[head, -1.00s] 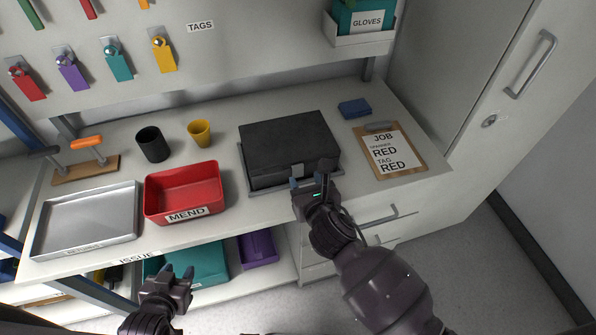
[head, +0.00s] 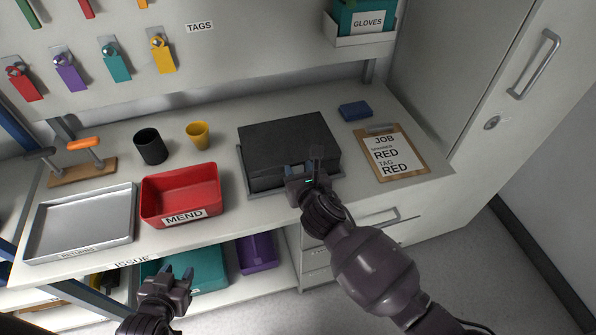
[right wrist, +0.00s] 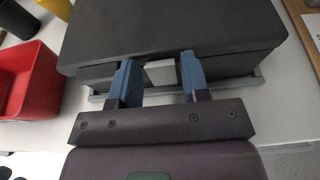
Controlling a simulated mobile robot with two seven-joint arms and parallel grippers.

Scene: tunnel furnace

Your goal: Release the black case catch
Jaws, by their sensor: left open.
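The black case (head: 288,145) sits closed on a grey tray on the bench. Its catch (right wrist: 160,73), a light grey block, is on the front face below the lid edge in the right wrist view. My right gripper (right wrist: 160,82) is open, with its blue fingers on either side of the catch and a gap showing on both sides. In the head view my right gripper (head: 306,172) is at the case front and hides the catch. My left gripper (head: 179,275) is open and empty, low in front of the bench.
A red MEND bin (head: 180,196) and a metal tray (head: 82,224) stand left of the case. A black cup (head: 150,147) and a yellow cup (head: 198,135) stand behind the bin. A clipboard (head: 396,152) and a blue block (head: 354,110) lie to the right.

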